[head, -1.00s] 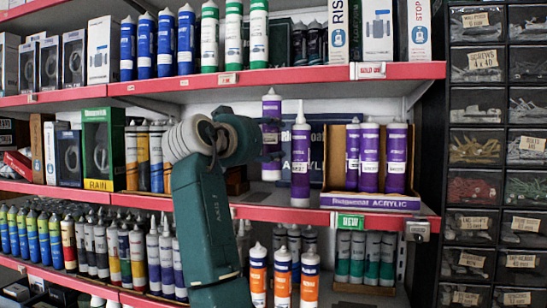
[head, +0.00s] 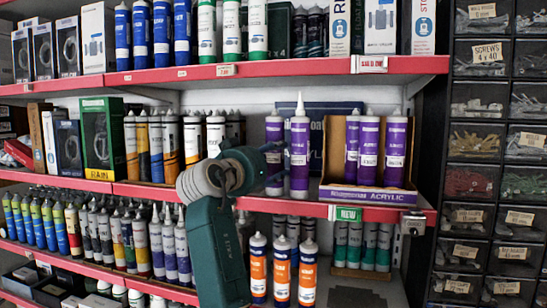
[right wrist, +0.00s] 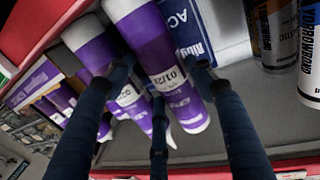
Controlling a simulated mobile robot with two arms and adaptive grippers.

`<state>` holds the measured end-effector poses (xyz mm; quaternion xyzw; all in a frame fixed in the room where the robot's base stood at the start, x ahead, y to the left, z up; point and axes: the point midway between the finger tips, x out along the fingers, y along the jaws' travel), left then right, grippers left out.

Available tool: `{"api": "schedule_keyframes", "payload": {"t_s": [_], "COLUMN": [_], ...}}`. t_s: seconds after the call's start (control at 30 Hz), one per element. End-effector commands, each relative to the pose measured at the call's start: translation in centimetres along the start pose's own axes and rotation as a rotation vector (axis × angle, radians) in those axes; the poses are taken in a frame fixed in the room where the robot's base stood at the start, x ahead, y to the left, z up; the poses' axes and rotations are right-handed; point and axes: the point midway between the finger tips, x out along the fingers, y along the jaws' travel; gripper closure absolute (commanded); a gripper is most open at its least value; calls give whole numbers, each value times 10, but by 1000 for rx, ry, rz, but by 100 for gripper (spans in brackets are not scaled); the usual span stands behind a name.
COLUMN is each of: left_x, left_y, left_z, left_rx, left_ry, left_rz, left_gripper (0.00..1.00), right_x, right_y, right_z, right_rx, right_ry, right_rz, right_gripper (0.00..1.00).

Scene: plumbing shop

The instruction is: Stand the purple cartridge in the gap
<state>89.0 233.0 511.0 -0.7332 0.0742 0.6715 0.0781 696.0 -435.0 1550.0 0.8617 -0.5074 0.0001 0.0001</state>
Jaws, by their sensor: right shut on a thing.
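The purple cartridge (head: 275,160) is upright, shut in my right gripper (head: 272,162), which reaches from the left. It is low over the middle shelf; I cannot tell whether its base touches. A second purple cartridge (head: 299,160) with a long white nozzle stands close to its right. The display box (head: 372,196) holds several purple cartridges (head: 396,150), with an open space (head: 334,155) at its front left. In the upside-down right wrist view, the fingers (right wrist: 165,88) close around the held cartridge (right wrist: 168,55), with the second cartridge (right wrist: 92,55) beside it. My left gripper is not in view.
The red shelf edge (head: 265,205) runs below the cartridges. A dark acrylic sign (head: 330,110) stands behind them. White-labelled tubes (head: 192,135) stand to the left. Orange-labelled tubes (head: 282,270) are on the shelf below, and drawers (head: 485,140) at the right.

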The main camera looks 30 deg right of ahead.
Motion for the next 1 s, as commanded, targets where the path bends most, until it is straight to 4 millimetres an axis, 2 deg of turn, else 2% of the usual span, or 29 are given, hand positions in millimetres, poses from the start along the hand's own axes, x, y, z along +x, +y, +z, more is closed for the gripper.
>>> {"api": "schedule_keyframes", "payload": {"t_s": [0.2, 0.23, 0.3, 0.67, 0.77, 1.0], "left_x": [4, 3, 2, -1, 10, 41], "left_y": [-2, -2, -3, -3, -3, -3], "left_z": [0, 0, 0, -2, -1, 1], "left_rx": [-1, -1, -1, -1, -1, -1], "left_ry": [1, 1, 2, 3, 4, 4], "left_rz": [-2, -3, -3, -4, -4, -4], "left_gripper": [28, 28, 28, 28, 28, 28], "right_x": [0, 0, 0, 0, -10, -61], "right_y": [0, 0, 0, 0, -1, -1], "right_z": [2, 3, 3, -2, 3, 6], "right_rx": [2, 0, 0, 0, 1, 4], "right_ry": [5, 0, 0, 0, 1, 1], "right_rz": [0, 0, 0, 0, -3, -5], "right_gripper": [91, 42, 28, 27, 27, 27]}}
